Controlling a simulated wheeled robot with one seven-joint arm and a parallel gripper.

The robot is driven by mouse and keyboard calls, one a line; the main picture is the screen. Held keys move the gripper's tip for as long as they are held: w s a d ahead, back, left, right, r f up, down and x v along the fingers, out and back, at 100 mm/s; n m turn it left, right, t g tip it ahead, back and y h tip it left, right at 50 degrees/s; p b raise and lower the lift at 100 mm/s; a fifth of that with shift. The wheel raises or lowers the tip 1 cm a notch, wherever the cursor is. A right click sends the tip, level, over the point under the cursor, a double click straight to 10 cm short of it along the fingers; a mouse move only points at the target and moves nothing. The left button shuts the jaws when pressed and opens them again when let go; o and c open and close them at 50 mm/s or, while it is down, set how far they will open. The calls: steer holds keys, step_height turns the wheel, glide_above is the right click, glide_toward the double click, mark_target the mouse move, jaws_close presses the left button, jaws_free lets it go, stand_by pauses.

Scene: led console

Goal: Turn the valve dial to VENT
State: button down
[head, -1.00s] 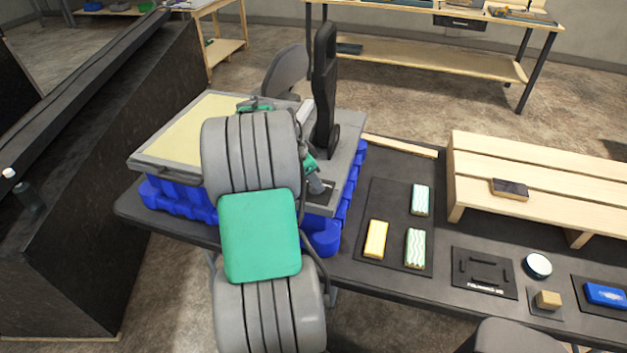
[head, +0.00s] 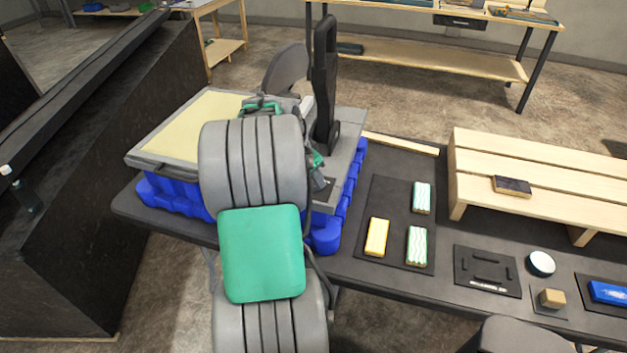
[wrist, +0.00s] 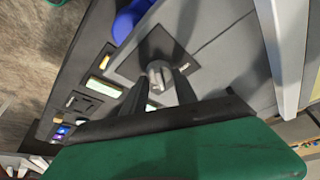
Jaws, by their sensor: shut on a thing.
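In the wrist view the valve dial is a grey round knob (wrist: 158,68) with a raised grip bar. It sits on a dark square plate on the grey console panel (wrist: 215,60). My gripper (wrist: 161,82) has its two dark fingers on either side of the grip bar and is shut on it. A small light mark shows on the plate beside the knob. No VENT label can be read. In the head view my arm hides the dial; a bit of the dark plate (head: 325,190) shows beside it on the grey console (head: 346,150).
The console rests on a blue base (head: 180,198) on a dark table. Coloured blocks lie on a black mat (head: 395,195) to the right. A wooden slatted stand (head: 540,180) stands farther right.

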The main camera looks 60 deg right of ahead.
steer(key=n+t+b, duration=0.1)
steer(key=n, duration=0.1)
steer(key=n+b, duration=0.2)
steer(key=shift+s+f+t+h, duration=0.2)
steer(key=shift+t+h, duration=0.1)
steer(key=shift+t, duration=0.1)
steer(key=n+t+b, duration=0.1)
steer(key=n, duration=0.3)
steer(key=shift+s+r+b, duration=0.1)
steer(key=shift+b, duration=0.2)
steer(key=n+t+y, duration=0.1)
steer(key=n, duration=0.2)
steer(key=shift+n+t, duration=0.3)
steer(key=shift+s+d+r+n+t+y, duration=0.1)
steer(key=shift+n+t+y, duration=0.4)
steer(key=shift+n, duration=1.4)
steer(key=c, duration=1)
jaws_free()
